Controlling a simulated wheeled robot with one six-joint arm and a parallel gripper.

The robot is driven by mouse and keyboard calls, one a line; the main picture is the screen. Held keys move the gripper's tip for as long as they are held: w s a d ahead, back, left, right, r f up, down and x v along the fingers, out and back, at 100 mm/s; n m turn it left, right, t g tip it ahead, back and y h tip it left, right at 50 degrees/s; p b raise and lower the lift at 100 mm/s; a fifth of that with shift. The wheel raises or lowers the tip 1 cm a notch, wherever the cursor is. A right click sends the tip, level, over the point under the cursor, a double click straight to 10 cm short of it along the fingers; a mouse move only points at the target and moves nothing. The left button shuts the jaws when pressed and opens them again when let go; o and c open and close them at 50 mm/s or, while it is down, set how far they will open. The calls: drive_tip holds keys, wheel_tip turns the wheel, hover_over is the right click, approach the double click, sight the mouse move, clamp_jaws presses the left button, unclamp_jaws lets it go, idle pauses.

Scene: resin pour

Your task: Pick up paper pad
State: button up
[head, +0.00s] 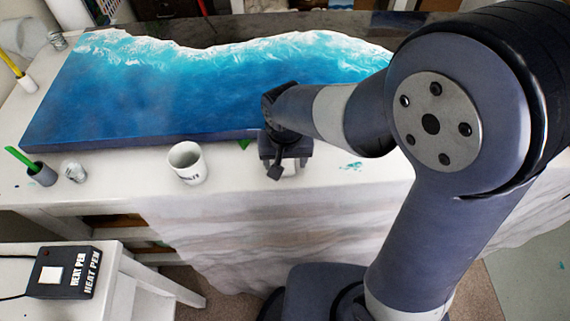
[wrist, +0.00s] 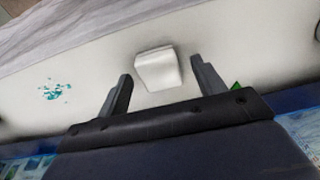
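The paper pad (wrist: 158,68) is a small white block lying on the white table. In the wrist view it sits just past and between the fingertips of my gripper (wrist: 160,78). The fingers are spread apart with a gap on each side of the pad, and they do not visibly touch it. In the head view my gripper (head: 283,172) points down at the table's front edge. A sliver of the white pad (head: 290,169) shows there, mostly hidden behind the gripper.
The blue resin panel (head: 150,95) lies right behind the gripper. A white mug (head: 187,163) stands to the left, and a grey cup with a green stick (head: 42,174) stands farther left. A heat pen box (head: 65,272) sits on the lower side table. Teal paint spots (wrist: 55,91) mark the table.

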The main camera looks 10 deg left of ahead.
sight(286, 164)
drive_tip(key=c, duration=0.9)
drive_tip(key=shift+c, duration=0.2)
wheel_tip(286, 164, up, 10)
drive_tip(key=o, duration=0.4)
drive_tip(key=c, duration=0.4)
drive_tip(key=shift+o, duration=0.2)
drive_tip(key=shift+d, duration=0.1)
